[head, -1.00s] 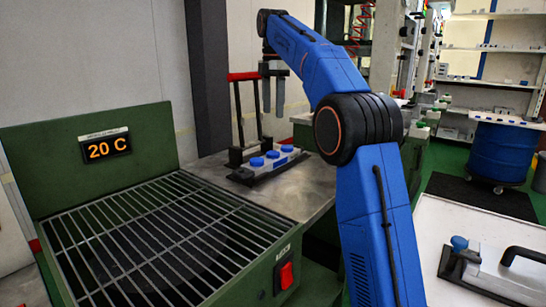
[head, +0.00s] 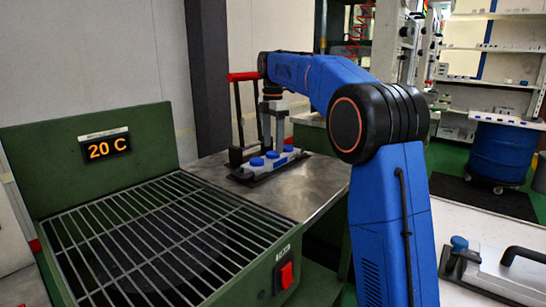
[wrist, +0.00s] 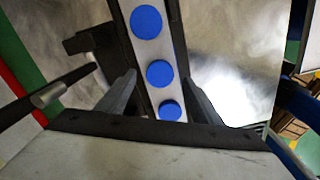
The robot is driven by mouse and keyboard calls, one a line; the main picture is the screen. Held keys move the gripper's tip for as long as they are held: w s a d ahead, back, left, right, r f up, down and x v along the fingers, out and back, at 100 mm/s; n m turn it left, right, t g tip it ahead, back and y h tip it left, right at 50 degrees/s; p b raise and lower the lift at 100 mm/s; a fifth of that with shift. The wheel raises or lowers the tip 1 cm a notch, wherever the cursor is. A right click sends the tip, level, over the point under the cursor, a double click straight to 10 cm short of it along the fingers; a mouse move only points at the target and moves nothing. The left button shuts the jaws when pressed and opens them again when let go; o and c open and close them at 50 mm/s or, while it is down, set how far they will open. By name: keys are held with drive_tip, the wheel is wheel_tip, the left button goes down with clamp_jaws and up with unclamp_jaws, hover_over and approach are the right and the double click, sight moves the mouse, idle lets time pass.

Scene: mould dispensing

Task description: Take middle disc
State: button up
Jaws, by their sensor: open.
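Three blue discs sit in a row on a light grey mould strip with a dark base, on the metal table. The middle disc (head: 272,154) also shows in the wrist view (wrist: 160,73). The other discs are the near-left one (head: 256,162) and the far-right one (head: 288,148). My gripper (head: 273,146) points down over the row, open and empty. In the wrist view its fingers (wrist: 158,76) stand on either side of the strip, with the middle disc between their tips. I cannot tell the exact height gap between fingertips and disc.
A black lever frame with a red handle (head: 243,76) stands just left of the strip. A green grill unit (head: 160,235) with a "20 C" display (head: 105,146) is at left. The metal table (head: 310,190) has bare room right of the strip. A white bench (head: 480,225) is at right.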

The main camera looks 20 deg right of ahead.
sight(273, 155)
drive_tip(key=shift+f, duration=1.35)
drive_tip(key=shift+c, duration=0.5)
drive_tip(key=shift+f, duration=0.1)
drive_tip(key=c, duration=1.1)
drive_tip(key=shift+o, duration=0.2)
